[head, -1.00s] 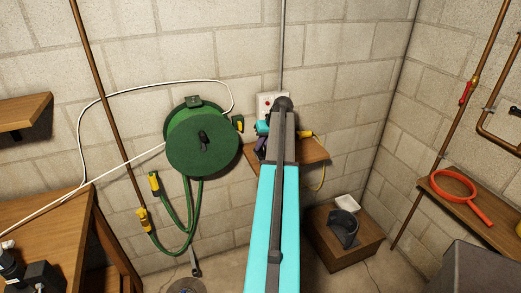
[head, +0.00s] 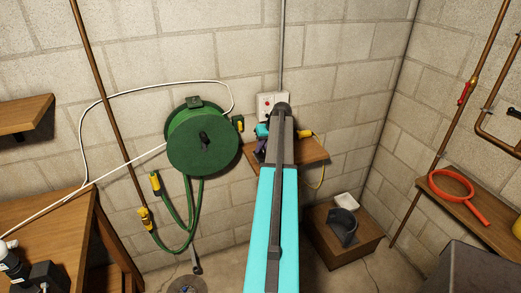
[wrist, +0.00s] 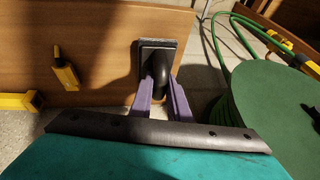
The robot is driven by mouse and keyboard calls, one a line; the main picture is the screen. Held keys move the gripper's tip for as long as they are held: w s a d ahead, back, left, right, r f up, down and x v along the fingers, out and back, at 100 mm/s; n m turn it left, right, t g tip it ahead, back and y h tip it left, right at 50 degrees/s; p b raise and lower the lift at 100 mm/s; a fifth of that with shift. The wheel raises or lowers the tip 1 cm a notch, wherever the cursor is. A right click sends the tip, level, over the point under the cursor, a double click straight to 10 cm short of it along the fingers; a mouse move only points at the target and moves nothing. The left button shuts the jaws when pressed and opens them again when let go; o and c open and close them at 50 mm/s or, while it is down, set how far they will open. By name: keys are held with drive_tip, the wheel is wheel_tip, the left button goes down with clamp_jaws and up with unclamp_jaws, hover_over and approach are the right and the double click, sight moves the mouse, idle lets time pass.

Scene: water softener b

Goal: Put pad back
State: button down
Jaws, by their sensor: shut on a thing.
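The pad (wrist: 158,44) is a flat dark plate with a rounded black handle, seen in the middle of the wrist view. My gripper (wrist: 158,88) has its purple fingers shut around the black handle. The pad is in front of the wooden shelf (wrist: 100,90), near its edge; I cannot tell whether they touch. In the head view my teal arm hides most of the gripper and the pad; only a bit of purple finger (head: 259,147) shows beside the small wall shelf (head: 312,152).
A yellow tool (wrist: 66,72) stands out on the shelf. The green hose reel (head: 202,140) is close on the left of the arm, with its hose hanging below. A wooden box (head: 340,250) with a dark curved part stands on the floor at right.

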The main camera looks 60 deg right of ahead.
drive_tip(key=shift+f, duration=0.5)
drive_tip(key=shift+f, duration=0.15)
drive_tip(key=c, duration=1.7)
unclamp_jaws()
drive_tip(key=shift+r, duration=0.25)
drive_tip(key=shift+b+v, duration=1.65)
drive_tip(key=shift+v, duration=4.3)
